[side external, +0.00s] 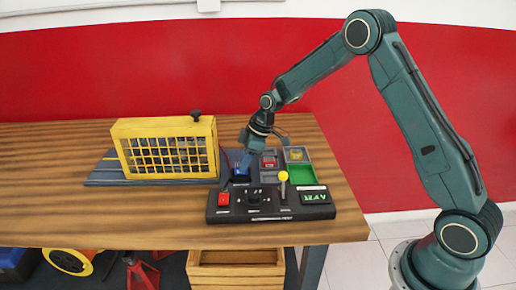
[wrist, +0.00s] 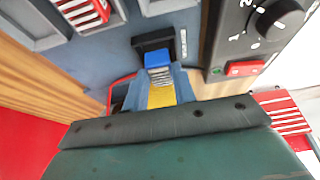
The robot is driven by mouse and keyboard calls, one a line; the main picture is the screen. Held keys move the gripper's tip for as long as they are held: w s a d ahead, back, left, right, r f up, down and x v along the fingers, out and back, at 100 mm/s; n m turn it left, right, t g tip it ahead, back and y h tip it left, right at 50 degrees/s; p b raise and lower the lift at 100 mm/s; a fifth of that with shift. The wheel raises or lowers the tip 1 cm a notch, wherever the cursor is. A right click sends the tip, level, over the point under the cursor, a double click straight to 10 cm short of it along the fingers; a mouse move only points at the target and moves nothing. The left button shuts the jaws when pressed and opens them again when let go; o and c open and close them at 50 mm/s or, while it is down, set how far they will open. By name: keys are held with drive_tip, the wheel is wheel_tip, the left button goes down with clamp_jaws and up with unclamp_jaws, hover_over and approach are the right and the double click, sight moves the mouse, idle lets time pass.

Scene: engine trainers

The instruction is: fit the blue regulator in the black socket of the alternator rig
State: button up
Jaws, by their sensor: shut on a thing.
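The blue regulator (side external: 240,172) is small and lies under my gripper (side external: 243,158) in the side view. In the wrist view the blue regulator (wrist: 158,59) shows between the grey fingers of my gripper (wrist: 162,80), which is shut on it. The black socket (wrist: 153,41) is just beyond the regulator's blue end, and the two overlap in the picture. I cannot tell whether the regulator is inside the socket or just above it. The alternator rig has a yellow mesh cage (side external: 124,137) on its left part.
A black control panel (side external: 270,214) with a red switch, a knob, a yellow-topped lever and a display stands in front. Trays to the right hold a red part (side external: 269,161) and a yellow part (side external: 296,155); a green tray (side external: 302,174) looks empty. The table's left side is clear.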

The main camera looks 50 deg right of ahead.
drive_tip(key=shift+f, duration=0.65)
idle(1.4)
drive_tip(key=o, duration=1.1)
drive_tip(key=shift+o, duration=0.4)
drive_tip(key=o, duration=0.3)
drive_tip(key=shift+r, duration=0.1)
drive_tip(key=shift+r, duration=3.4)
